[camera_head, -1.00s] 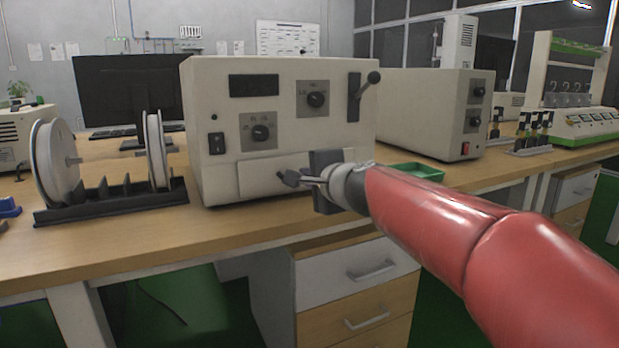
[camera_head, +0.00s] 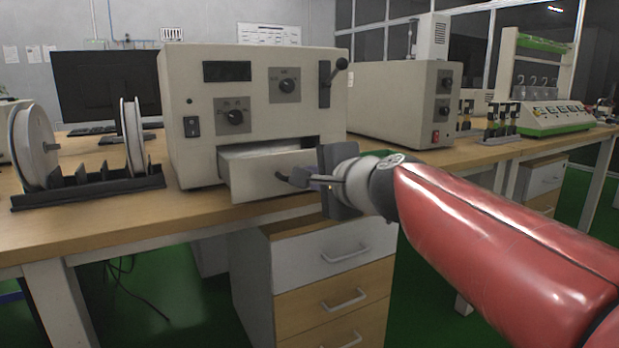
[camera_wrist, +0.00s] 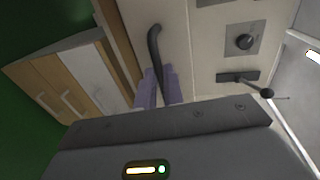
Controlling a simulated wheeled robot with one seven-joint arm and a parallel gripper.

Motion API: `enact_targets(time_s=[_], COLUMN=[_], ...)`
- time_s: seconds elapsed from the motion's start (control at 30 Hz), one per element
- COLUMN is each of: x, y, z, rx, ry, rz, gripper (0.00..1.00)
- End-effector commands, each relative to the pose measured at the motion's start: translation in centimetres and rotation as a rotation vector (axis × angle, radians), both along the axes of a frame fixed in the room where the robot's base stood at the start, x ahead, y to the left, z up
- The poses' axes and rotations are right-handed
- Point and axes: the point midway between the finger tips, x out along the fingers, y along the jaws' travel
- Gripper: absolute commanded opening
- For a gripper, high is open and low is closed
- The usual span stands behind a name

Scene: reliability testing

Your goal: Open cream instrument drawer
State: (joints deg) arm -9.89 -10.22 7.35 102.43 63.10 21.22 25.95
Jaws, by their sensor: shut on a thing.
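The cream instrument (camera_head: 205,90) stands on the wooden bench, with a display, two knobs and a lever on its front. Its cream drawer (camera_head: 250,179) is pulled partly out at the bottom, and a dark gap shows above it. My gripper (camera_head: 288,178) is in front of the drawer's right part, shut on its dark handle. In the wrist view the curved dark handle (camera_wrist: 154,45) runs down between my two gripper fingers (camera_wrist: 157,86). The drawer's inside is mostly hidden.
A rack with white reels (camera_head: 90,186) stands left of the instrument. A second cream box (camera_head: 395,100) is to the right. A cabinet with white and wooden drawers (camera_head: 325,255) sits below the bench, under my gripper. Green floor is open at the right.

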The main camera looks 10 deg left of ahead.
Motion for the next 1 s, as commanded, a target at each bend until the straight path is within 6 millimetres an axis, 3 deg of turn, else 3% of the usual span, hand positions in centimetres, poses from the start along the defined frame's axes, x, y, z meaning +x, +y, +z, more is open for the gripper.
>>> enact_targets(time_s=[0.17,0.2,0.37,0.67,1.0], x=[0.1,0.1,0.1,-0.1,-4.3], y=[-0.1,-0.1,0.0,-0.2,-3.2], z=[0.0,0.0,0.0,0.1,1.3], rx=[0.000,0.000,0.000,0.000,0.001], ry=[0.000,0.000,0.000,0.000,-0.003], rz=[-0.002,-0.002,-0.002,-0.001,-0.003], gripper=[0.00,0.14,0.32,0.32,0.32])
